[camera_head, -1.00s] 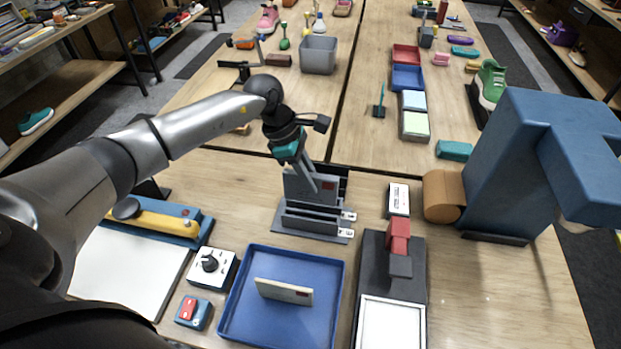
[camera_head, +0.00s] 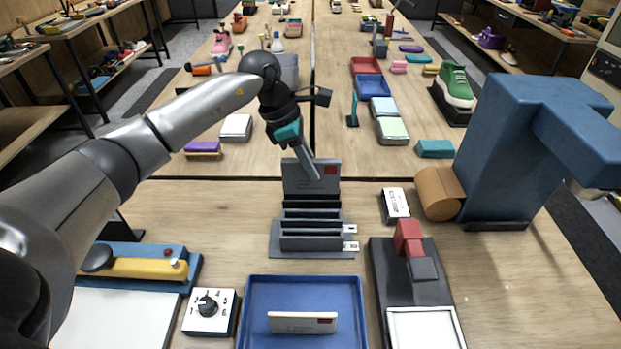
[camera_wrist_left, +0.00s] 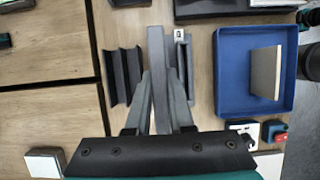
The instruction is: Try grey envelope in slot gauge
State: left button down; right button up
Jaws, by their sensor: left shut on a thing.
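My left gripper (camera_head: 312,170) is shut on the grey envelope (camera_head: 311,183), a flat upright piece with a red mark at its upper right. In the left wrist view, the envelope (camera_wrist_left: 158,75) shows edge-on between the fingers. The grey slot gauge (camera_head: 312,243) stands on the table just in front of and below it, with upright plates and white labels at its right. In the wrist view, the envelope lies beside the labelled gauge (camera_wrist_left: 180,65). Whether its lower edge touches anything is hidden. My right gripper is not in view.
A dark ridged rack (camera_wrist_left: 123,75) stands on the far side of the envelope. A blue tray (camera_head: 255,310) with a cream envelope (camera_head: 302,322) is in front of the gauge. A dial box (camera_head: 209,312), a red-handled device (camera_head: 410,255) and a large blue machine (camera_head: 510,150) stand around.

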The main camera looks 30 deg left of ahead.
aim_at(313, 192)
pick_arm(q)
jog(key=shift+d+f+b, duration=0.1)
jog(key=shift+f+b, duration=0.25)
jog(key=shift+f, duration=0.15)
jog(key=shift+f+b, duration=0.5)
jog(key=shift+f, duration=0.25)
notch_tip(313, 192, down, 3)
jog(key=shift+f+b, duration=0.15)
jog(key=shift+b, duration=1)
jog(key=shift+f, duration=0.4)
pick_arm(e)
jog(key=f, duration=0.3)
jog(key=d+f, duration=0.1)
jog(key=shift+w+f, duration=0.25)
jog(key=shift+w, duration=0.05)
pick_arm(q)
jog(key=shift+f+b, duration=0.2)
jog(key=shift+b, duration=0.25)
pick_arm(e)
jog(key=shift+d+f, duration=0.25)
pick_arm(q)
jog(key=shift+f+b, duration=2.1)
jog(key=shift+f, duration=0.65)
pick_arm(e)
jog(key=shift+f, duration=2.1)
pick_arm(q)
jog(key=c, duration=0.7)
grip_release()
jog(key=shift+r, duration=0.1)
